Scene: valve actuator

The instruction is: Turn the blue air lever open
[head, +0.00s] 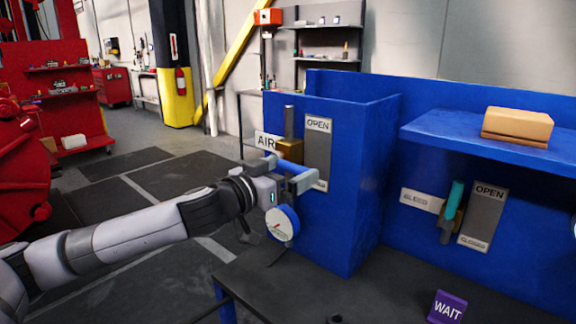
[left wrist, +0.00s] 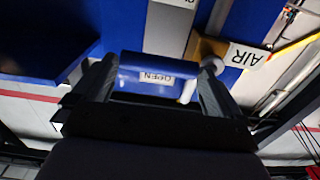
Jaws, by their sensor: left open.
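The blue air lever (head: 291,174) is on the blue panel beside the AIR sign (head: 266,141), below a brass valve body (head: 289,147). A grey plate (head: 318,148) beside it reads OPEN at the top; its lower label is partly hidden. My left gripper (head: 289,171) is open at the lever, with a finger towards either side. In the left wrist view, the blue handle (left wrist: 135,74) with an OPEN label lies between the two dark fingers (left wrist: 155,85). I cannot tell whether they touch it. My right gripper is not in view.
A round gauge (head: 282,223) sits just below my left gripper. To the right are a teal lever (head: 453,201) with its own OPEN plate (head: 484,215), a blue shelf (head: 450,130) bearing a cardboard box (head: 517,126), and a purple WAIT sign (head: 446,307) on the dark bench.

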